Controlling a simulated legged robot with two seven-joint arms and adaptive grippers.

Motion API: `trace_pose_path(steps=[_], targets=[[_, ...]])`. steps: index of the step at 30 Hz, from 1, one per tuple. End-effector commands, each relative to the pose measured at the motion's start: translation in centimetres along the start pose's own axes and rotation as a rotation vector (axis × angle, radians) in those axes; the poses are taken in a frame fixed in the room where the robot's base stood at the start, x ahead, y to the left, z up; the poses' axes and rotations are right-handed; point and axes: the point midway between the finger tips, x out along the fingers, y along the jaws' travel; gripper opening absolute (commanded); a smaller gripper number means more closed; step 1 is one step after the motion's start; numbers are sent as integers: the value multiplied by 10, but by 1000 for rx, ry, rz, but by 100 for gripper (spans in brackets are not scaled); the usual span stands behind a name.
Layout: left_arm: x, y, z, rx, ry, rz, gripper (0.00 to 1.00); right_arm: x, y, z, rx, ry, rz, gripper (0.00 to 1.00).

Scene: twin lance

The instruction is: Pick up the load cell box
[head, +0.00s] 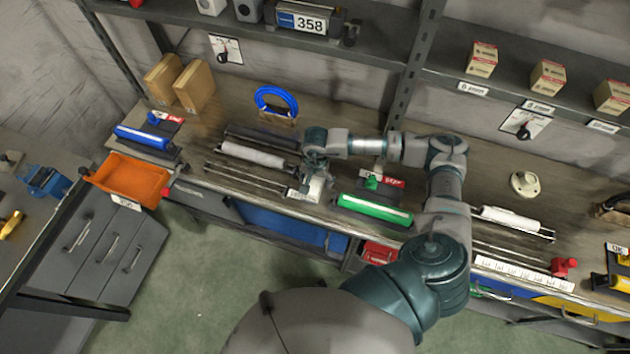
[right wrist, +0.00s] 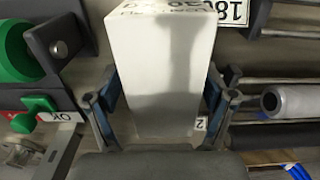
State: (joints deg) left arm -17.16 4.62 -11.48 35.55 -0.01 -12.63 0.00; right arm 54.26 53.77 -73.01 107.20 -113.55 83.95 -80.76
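A white box (right wrist: 160,75) with black print on its end fills the middle of the right wrist view; its print is cut off by the frame edge, but it looks like the load cell box. In the head view a small pale part of the box (head: 313,189) shows under my right gripper (head: 313,168), at the front part of the bench. The two fingers of my right gripper (right wrist: 160,105) stand on either side of the box. I cannot tell whether both fingers press on it. My left gripper is not in view.
A green roller (head: 375,208) in a dark holder lies just right of the gripper. A white roller (head: 252,154) and rails lie left of it. An orange tray (head: 130,179) sits at the bench's left end. Shelves with small cartons (head: 547,76) hang above the bench (head: 480,170).

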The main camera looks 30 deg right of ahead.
Motion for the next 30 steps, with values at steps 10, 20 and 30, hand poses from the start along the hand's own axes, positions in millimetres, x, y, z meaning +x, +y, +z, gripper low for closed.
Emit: trace_pose_path(steps=[10, 20, 30], targets=[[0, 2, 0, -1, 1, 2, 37, -1, -3, 2, -2, 1, 1, 0], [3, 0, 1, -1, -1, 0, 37, -20, -1, 0, -1, 2, -5, 0], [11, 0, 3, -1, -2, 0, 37, -87, -1, 0, -1, 2, -4, 0]])
